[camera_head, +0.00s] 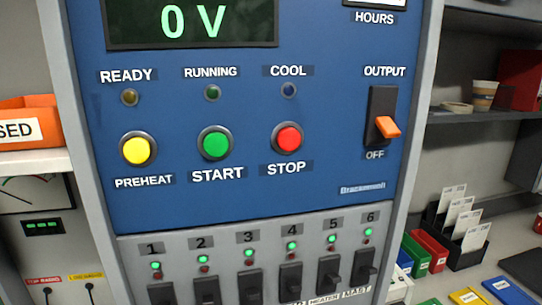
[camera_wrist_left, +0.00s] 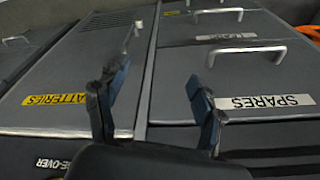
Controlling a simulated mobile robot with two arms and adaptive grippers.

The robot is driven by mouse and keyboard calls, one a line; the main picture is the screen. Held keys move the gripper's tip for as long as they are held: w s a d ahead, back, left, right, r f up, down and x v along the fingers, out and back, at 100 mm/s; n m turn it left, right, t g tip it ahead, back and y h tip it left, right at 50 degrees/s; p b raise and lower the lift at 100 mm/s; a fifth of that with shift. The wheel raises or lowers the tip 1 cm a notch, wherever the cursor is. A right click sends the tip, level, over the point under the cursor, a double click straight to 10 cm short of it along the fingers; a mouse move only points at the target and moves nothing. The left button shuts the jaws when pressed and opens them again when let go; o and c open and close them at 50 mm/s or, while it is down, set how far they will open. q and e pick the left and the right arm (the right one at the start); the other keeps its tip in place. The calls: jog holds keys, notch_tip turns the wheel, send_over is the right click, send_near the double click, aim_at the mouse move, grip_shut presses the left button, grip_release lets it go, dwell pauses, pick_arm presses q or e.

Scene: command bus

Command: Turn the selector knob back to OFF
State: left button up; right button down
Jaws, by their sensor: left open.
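I see no selector knob in either view. The head view shows a blue control panel (camera_head: 330,200) with a display reading "0 V", yellow, green and red buttons, and an orange OUTPUT switch (camera_head: 388,127) tilted down toward its OFF label. My left gripper (camera_wrist_left: 157,78) shows in the left wrist view, open, with nothing between its two fingers. It is in front of grey drawer or cabinet fronts. My right gripper is not in view.
Breaker switches (camera_head: 290,275) line the bottom of the panel. A cup (camera_head: 483,95) stands on the right shelf, above small coloured bins (camera_head: 428,250). In the wrist view, grey fronts labelled BATTERIES (camera_wrist_left: 57,98) and SPARES (camera_wrist_left: 265,101) have protruding handles (camera_wrist_left: 247,52). A cut-off label ends in "-OVER" (camera_wrist_left: 55,165).

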pick_arm(q)
jog(key=s+a+f+b, duration=0.1)
jog(key=s+f, duration=0.8)
jog(key=f, duration=0.2)
jog(key=s+a+f+g+b, duration=0.1)
jog(key=s+a+f+b, duration=0.1)
jog(key=s+f, duration=0.7)
notch_tip(320, 180, down, 4)
jog(key=shift+s+r+g, duration=0.15)
jog(key=shift+r+g, duration=0.1)
jog(key=shift+g, duration=0.05)
jog(key=shift+a, duration=0.1)
